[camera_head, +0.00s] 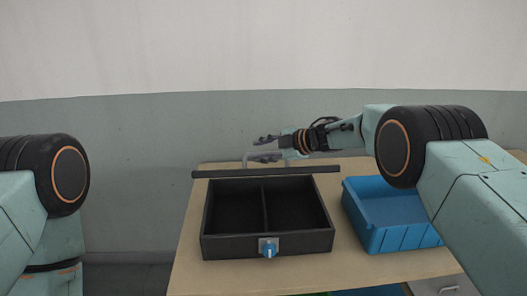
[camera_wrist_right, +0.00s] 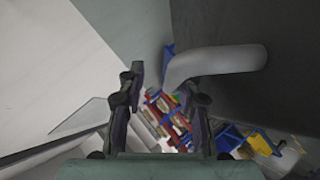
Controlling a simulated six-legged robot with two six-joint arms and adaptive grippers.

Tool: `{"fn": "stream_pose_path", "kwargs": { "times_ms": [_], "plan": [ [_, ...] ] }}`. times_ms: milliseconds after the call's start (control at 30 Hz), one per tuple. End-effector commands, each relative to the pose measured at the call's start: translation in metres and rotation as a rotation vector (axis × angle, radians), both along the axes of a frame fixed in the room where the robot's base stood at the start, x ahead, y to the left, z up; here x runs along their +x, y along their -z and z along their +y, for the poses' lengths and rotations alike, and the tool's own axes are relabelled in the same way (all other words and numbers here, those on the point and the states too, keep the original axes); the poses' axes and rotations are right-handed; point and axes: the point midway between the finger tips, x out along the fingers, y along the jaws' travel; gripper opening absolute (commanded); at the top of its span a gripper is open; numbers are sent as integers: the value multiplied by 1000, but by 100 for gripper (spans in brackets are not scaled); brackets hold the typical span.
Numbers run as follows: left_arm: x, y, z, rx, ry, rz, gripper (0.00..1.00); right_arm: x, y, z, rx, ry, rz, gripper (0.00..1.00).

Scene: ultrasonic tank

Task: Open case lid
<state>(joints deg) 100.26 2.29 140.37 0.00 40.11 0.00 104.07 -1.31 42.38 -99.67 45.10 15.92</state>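The black case (camera_head: 212,243) stands on the table with its two-compartment inside uncovered. Its dark lid (camera_head: 265,173) is raised at the back edge and shows nearly edge-on, as a thin bar. A grey curved handle (camera_head: 262,155) sticks out behind the lid. My right gripper (camera_head: 267,147) is behind the lid, close to the handle. In the right wrist view my right gripper (camera_wrist_right: 166,92) has its fingers apart. The handle (camera_wrist_right: 215,62) there reaches from the dark lid (camera_wrist_right: 290,85) towards the fingertips; I cannot tell if they touch. My left gripper is out of view.
A blue latch (camera_head: 268,249) is on the case front. A blue bin (camera_head: 390,238) stands right of the case, below my right arm. The wooden table (camera_head: 190,275) is bare at the front left. The right wrist view shows blurred coloured items (camera_wrist_right: 170,115) beyond the fingers.

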Motion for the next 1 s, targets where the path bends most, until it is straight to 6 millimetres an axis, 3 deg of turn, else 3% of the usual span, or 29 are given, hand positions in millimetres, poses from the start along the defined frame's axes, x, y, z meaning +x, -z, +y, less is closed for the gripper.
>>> {"fn": "stream_pose_path", "kwargs": {
  "times_ms": [433, 1000],
  "plan": [
    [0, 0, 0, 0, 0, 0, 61, -4, -4, -8, -1, 3, 2, 36],
    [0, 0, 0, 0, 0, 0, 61, -49, -40, -64, 2, 3, 1, 36]
  ]
}}
